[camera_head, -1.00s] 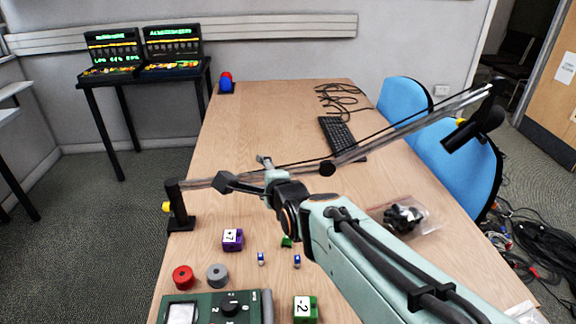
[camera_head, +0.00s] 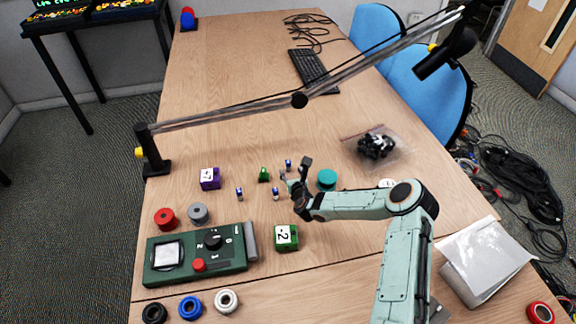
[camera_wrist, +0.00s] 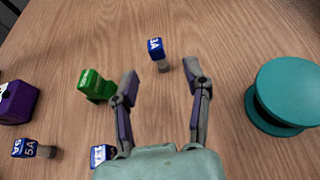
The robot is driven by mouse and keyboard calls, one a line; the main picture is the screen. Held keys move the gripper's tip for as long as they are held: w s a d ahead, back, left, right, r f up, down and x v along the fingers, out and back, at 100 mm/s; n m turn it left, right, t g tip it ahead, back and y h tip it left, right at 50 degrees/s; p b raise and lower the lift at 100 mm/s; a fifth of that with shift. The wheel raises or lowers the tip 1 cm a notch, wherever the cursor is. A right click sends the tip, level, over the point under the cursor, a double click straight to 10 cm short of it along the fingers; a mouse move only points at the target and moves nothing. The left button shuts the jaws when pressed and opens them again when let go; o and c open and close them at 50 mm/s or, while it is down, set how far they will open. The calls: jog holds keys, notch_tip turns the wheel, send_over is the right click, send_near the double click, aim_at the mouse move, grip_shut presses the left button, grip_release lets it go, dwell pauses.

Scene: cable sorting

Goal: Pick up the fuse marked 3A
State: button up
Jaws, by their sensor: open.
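A small fuse (camera_wrist: 156,50) with a blue cap and a grey end lies on the table; its turned label appears to read 3A. It also shows in the head view (camera_head: 288,164). My gripper (camera_wrist: 160,78) is open and empty, with this fuse beyond the fingertips, roughly between their lines. In the head view my gripper (camera_head: 296,172) is low over the table by the fuse. A second fuse (camera_wrist: 27,148), marked 5A, lies at lower left. A third blue-capped fuse (camera_wrist: 101,154) is partly hidden by my gripper, its label unclear.
A green block (camera_wrist: 95,85) lies just left of my left finger. A teal spool (camera_wrist: 292,88) stands to the right, a purple cube (camera_wrist: 18,100) far left. A lamp arm (camera_head: 230,112) crosses above the table. A green meter (camera_head: 222,258) is in front.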

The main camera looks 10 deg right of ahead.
aim_at(289, 166)
jog(key=shift+x, duration=2.7)
grip_shut()
